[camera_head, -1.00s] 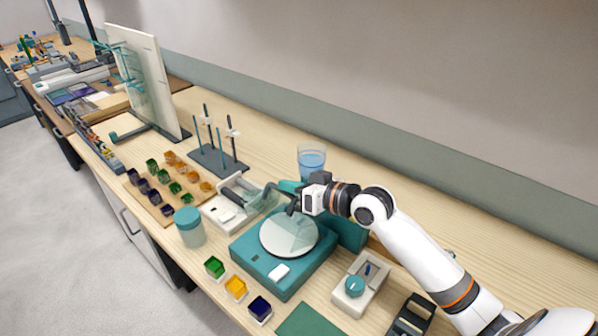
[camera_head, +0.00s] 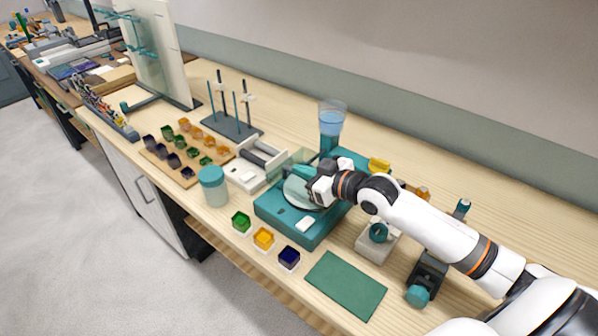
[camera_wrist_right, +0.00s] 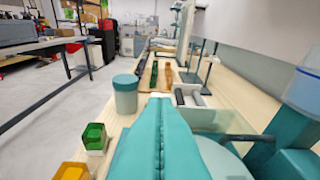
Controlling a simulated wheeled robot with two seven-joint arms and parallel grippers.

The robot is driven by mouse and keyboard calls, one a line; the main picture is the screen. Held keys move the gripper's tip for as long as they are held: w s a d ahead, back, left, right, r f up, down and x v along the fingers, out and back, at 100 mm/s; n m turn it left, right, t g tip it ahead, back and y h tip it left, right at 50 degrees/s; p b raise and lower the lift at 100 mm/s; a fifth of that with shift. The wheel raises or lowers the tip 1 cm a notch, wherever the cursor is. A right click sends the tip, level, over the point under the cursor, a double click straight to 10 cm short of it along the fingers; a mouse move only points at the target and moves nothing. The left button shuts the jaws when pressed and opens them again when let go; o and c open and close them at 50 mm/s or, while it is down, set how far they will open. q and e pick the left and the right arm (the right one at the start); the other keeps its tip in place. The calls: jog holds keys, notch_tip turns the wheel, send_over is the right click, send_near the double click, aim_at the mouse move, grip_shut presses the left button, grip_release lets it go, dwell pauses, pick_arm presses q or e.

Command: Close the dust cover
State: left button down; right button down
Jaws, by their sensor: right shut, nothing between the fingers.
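A teal instrument (camera_head: 285,222) with a pale round plate (camera_head: 300,193) stands on the bench, in the middle of the head view. A clear pane, which looks like the dust cover, shows faintly at the plate's far side in the right wrist view (camera_wrist_right: 222,120); its exact angle is hard to tell. A dark bar (camera_wrist_right: 240,136) crosses in front of it. My right gripper (camera_head: 301,173) is over the plate, its teal fingers together and empty. The fingers (camera_wrist_right: 160,125) fill the middle of the wrist view. I cannot tell whether they touch the cover. My left gripper is not in view.
A clear cup of blue liquid (camera_head: 331,125) stands behind the instrument. A teal-lidded jar (camera_head: 213,187) and several coloured cubes (camera_head: 263,239) stand at the left and front. A knobbed box (camera_head: 377,242) is to the right. A green mat (camera_head: 346,285) lies in front.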

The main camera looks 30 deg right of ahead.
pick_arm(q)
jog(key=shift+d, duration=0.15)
